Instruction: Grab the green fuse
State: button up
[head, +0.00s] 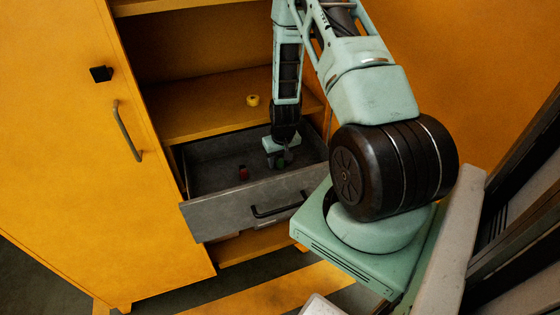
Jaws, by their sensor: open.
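The green fuse (280,162) is a small dark green piece low inside the open grey drawer (222,218). My gripper (283,158) points down into the drawer, with its fingers at the fuse. The fingers are open; at this size I cannot tell whether they touch the fuse. Part of the fuse is hidden by the gripper.
A small red object (243,173) lies in the drawer to the left of my gripper. A yellow round object (252,100) sits on the shelf above. The orange cabinet door (100,180) stands open at left.

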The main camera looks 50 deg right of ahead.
jog(key=shift+c, duration=0.3)
grip_shut()
